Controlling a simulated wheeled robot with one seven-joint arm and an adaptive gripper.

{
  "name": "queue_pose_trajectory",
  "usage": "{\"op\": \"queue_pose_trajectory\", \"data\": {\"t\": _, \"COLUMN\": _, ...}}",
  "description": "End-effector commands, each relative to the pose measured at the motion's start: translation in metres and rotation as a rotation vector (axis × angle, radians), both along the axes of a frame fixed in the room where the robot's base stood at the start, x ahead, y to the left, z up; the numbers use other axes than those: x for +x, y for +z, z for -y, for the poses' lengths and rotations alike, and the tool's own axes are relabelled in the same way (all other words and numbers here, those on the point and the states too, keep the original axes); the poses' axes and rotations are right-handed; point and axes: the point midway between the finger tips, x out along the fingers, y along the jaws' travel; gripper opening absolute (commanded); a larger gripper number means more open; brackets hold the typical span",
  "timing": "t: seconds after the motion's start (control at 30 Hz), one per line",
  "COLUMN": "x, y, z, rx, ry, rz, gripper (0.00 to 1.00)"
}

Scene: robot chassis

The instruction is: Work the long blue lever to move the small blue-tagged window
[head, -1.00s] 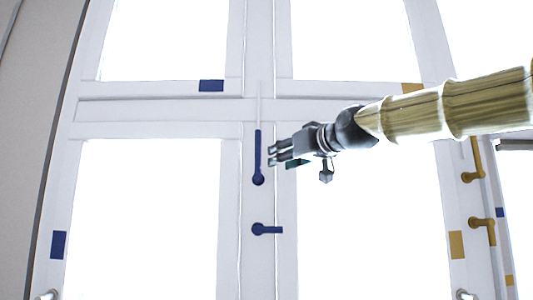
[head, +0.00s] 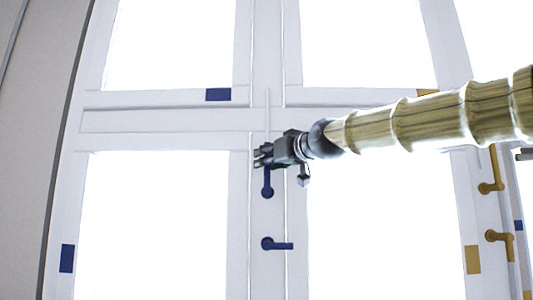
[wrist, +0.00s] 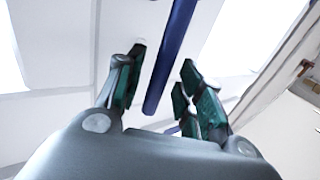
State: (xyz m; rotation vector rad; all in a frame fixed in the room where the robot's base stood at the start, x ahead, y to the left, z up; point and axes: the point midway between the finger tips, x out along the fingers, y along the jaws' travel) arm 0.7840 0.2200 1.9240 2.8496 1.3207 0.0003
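The long blue lever (head: 267,185) stands upright on the white centre post; in the head view my gripper hides its upper part. In the wrist view the blue lever bar (wrist: 171,50) runs between the two green-padded fingers, with gaps beside it. My gripper (head: 260,157) is open around the lever; I cannot tell if either finger touches it. The small upper-left window has a blue tag (head: 218,95) on its bottom frame and looks closed.
A shorter blue lever (head: 276,244) points right, below the long one. The larger lower-left window carries another blue tag (head: 67,258). Yellow levers (head: 491,185) and a yellow tag (head: 472,260) are at the right. My arm comes in from the right.

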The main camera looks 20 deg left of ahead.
Motion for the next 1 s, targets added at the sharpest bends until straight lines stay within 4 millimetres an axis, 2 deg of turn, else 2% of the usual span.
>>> {"op": "queue_pose_trajectory", "data": {"t": 0.43, "x": 0.0056, "y": -0.0002, "z": -0.0073, "rx": 0.001, "ry": 0.001, "rz": 0.001, "gripper": 0.37}}
{"op": "queue_pose_trajectory", "data": {"t": 0.47, "x": 0.0056, "y": -0.0002, "z": -0.0073, "rx": 0.001, "ry": 0.001, "rz": 0.001, "gripper": 0.35}}
{"op": "queue_pose_trajectory", "data": {"t": 0.67, "x": 0.0056, "y": -0.0003, "z": -0.0072, "rx": 0.0, "ry": 0.001, "rz": 0.0, "gripper": 0.0}}
{"op": "queue_pose_trajectory", "data": {"t": 1.0, "x": 0.0055, "y": -0.0019, "z": -0.006, "rx": 0.002, "ry": 0.0, "rz": 0.006, "gripper": 0.0}}
